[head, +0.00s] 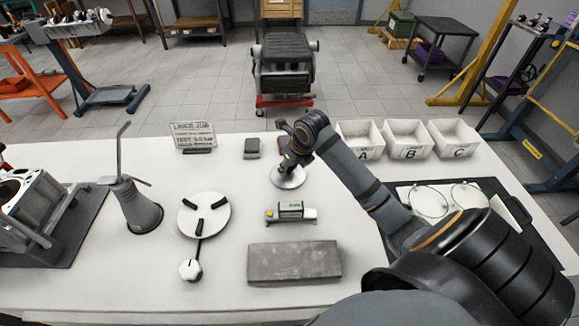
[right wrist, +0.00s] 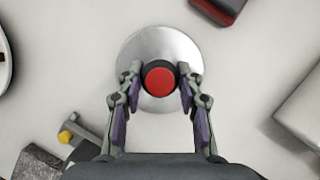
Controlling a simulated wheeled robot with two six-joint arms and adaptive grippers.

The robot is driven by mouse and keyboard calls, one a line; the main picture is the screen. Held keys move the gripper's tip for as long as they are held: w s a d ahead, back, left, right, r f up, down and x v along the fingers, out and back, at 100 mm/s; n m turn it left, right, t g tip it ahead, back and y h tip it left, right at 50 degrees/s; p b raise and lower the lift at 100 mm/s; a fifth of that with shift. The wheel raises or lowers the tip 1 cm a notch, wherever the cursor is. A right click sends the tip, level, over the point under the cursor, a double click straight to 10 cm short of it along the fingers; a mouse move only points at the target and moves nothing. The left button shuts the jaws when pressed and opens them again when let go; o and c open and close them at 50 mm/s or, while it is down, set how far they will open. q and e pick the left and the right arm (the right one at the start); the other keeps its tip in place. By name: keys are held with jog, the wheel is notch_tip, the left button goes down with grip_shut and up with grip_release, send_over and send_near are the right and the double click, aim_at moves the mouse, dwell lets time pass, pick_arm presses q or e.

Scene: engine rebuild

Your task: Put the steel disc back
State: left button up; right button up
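The steel disc (head: 287,180) is a round shiny plate at the middle of the white table. In the right wrist view the disc (right wrist: 148,45) has a black knob with a red top (right wrist: 160,78) standing on it. My right gripper (right wrist: 160,72) comes down over it, one finger on each side of the knob, with the fingertips against the black part. In the head view my right gripper (head: 290,160) hides the knob. The disc appears at or very near the table surface. My left gripper is not in view.
A dark small block (head: 252,148) and bins A (head: 361,140), B (head: 408,140) and C (head: 454,139) stand behind.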

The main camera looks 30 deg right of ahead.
jog(key=o, duration=0.4)
jog(key=shift+r+p, duration=0.3)
jog(key=shift+r, duration=0.05)
jog(key=v, duration=1.1)
jog(key=shift+s+r+p, duration=0.15)
jog(key=shift+r+p, duration=0.15)
jog(key=shift+r, duration=0.05)
